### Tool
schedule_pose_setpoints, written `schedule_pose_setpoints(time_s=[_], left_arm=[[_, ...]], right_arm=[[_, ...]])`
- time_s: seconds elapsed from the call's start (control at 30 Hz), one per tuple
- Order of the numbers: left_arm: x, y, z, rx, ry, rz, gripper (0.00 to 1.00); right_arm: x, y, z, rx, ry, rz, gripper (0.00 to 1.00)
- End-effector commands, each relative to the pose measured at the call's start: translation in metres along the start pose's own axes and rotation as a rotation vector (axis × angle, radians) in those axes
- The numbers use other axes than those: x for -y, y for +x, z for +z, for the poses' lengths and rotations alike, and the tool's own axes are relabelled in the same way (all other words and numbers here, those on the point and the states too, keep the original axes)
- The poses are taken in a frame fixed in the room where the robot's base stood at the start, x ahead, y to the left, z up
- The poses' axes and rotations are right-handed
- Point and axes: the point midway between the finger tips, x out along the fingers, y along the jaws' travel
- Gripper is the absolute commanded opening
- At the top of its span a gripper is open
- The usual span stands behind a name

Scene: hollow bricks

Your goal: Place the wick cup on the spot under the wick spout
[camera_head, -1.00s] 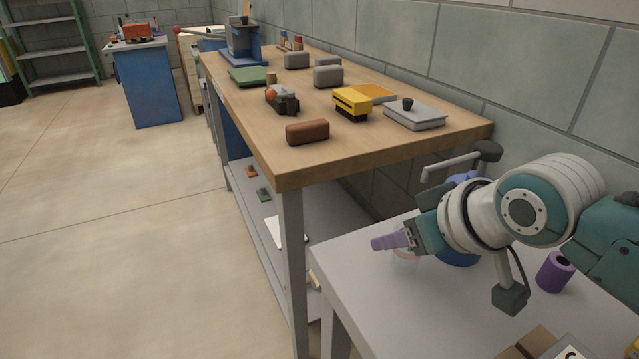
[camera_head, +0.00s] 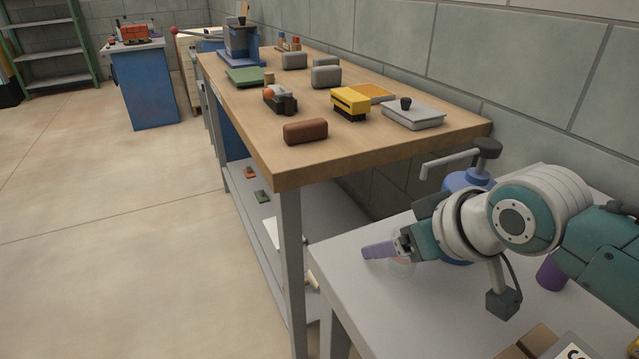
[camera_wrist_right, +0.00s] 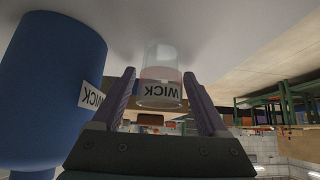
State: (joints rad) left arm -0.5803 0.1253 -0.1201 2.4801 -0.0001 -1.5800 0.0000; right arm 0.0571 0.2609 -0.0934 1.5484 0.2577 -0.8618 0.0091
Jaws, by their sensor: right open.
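The wick cup is a clear cup with a WICK label (camera_wrist_right: 160,88), seen between my right fingers in the wrist view. In the head view it is a faint clear shape (camera_head: 403,268) by the purple fingers, on or close to the grey table. My right gripper (camera_head: 380,251) is open, its fingers on either side of the cup in the wrist view (camera_wrist_right: 159,74); contact cannot be told. The blue wick container (camera_head: 468,183), with a grey spout arm (camera_head: 447,162), stands behind my wrist. Its WICK label shows in the wrist view (camera_wrist_right: 90,95). The spot cannot be made out clearly. My left gripper is out of view.
A purple cylinder (camera_head: 551,272) stands on the grey table (camera_head: 365,315), partly behind my arm. Brown boxes (camera_head: 530,342) lie at the front edge. A wooden workbench (camera_head: 360,145) with several tools and blocks stands beyond. The table's left corner is clear.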

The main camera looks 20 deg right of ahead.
Motion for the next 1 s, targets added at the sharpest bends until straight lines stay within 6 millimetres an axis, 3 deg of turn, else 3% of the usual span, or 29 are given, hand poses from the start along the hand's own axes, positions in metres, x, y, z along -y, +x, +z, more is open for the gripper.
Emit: schedule_pose_setpoints(time_s=[0.17, 0.6, 0.77, 0.87, 1.0], left_arm=[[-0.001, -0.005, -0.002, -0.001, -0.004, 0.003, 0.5], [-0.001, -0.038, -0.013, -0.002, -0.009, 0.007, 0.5], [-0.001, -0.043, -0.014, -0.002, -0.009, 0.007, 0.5], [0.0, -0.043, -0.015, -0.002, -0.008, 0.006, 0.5], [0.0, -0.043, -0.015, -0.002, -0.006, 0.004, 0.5]], right_arm=[[0.0, -0.009, -0.003, 0.0, -0.001, 0.0, 0.77], [0.0, -0.097, -0.004, 0.0, -0.002, -0.001, 0.77], [0.0, -0.117, -0.003, 0.001, 0.0, 0.0, 0.77], [0.012, -0.128, 0.012, 0.044, -0.015, -0.008, 0.77], [0.05, -0.166, 0.068, 0.23, -0.068, -0.023, 0.77]])
